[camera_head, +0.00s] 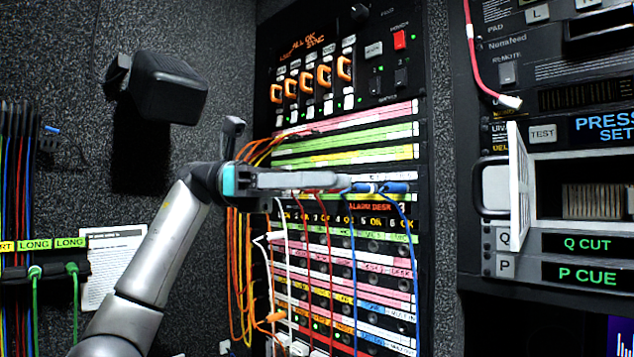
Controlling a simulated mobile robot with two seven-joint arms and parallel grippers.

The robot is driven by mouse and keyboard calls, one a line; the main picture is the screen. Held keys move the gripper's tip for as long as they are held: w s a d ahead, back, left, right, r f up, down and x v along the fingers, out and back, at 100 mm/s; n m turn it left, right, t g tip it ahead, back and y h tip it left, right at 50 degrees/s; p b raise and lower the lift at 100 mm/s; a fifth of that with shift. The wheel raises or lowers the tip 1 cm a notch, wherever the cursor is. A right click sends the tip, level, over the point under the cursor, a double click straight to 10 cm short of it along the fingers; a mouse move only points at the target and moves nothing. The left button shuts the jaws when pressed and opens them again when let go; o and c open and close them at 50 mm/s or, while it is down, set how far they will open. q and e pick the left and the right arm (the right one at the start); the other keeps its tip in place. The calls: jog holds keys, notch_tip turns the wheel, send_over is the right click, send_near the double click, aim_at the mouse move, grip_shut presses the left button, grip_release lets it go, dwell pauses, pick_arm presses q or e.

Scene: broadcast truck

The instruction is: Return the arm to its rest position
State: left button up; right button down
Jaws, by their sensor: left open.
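My left arm (163,240) comes in from the lower left and reaches up to the rack. My left gripper (335,183) is open and points right, in front of the patch panel. Blue plugs (394,187) show at its tip; I cannot tell whether the fingers touch them. My right gripper is not in view.
The patch rack (345,150) has orange, white, red and blue cables hanging in front. A black speaker (168,88) juts from the wall at upper left. Hanging cables (20,180) line the left edge. An open white flap (519,185) sticks out at right beside a red cable (476,60).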

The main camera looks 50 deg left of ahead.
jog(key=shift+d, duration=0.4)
